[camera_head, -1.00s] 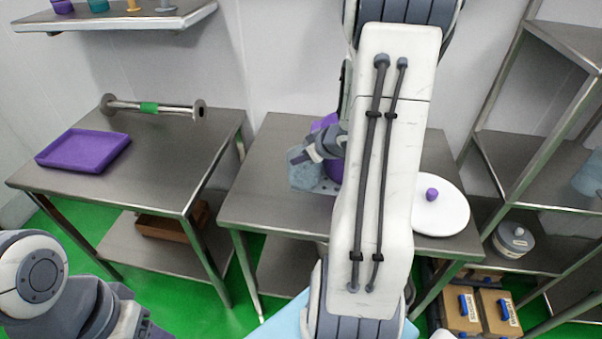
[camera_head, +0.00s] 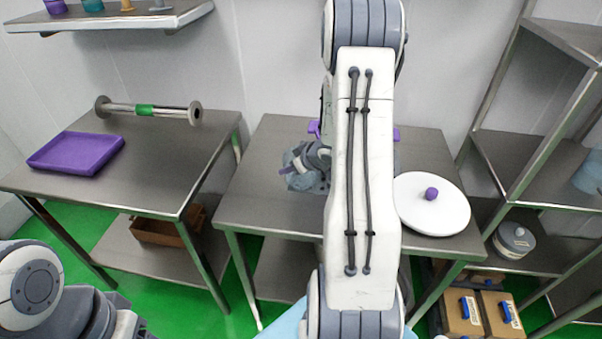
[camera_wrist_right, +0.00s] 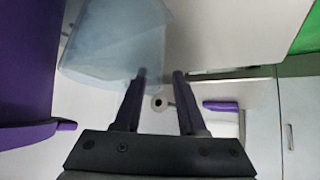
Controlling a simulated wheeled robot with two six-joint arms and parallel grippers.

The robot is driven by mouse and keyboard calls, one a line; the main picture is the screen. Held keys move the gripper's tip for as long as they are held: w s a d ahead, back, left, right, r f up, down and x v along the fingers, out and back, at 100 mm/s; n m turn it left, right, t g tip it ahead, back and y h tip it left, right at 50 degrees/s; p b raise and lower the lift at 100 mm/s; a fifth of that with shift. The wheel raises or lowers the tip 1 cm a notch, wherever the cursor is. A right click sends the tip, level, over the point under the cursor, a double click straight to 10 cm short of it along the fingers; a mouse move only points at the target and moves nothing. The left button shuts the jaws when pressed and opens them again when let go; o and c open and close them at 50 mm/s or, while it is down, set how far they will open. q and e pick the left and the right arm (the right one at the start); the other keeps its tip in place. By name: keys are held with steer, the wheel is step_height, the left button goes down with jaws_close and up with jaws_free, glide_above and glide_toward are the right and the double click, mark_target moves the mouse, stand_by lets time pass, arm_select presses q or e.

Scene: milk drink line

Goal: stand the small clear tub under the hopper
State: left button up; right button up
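The small clear tub (camera_head: 297,180) is a pale bluish see-through container on the middle table, partly covered by my right gripper (camera_head: 292,164). In the right wrist view the tub (camera_wrist_right: 110,45) fills the upper left, its edge by the fingertips. A purple body (camera_wrist_right: 25,60), perhaps part of the hopper unit, stands at the left there. In the head view only purple bits (camera_head: 314,128) show behind my arm. My left gripper is out of view.
A white round lid with a purple knob (camera_head: 432,215) lies on the middle table (camera_head: 265,205), right of my arm. A purple tray (camera_head: 75,153) and a metal pipe piece (camera_head: 145,110) are on the left table. A rack (camera_head: 530,160) stands at right.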

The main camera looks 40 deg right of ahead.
jaws_close()
stand_by(1.4)
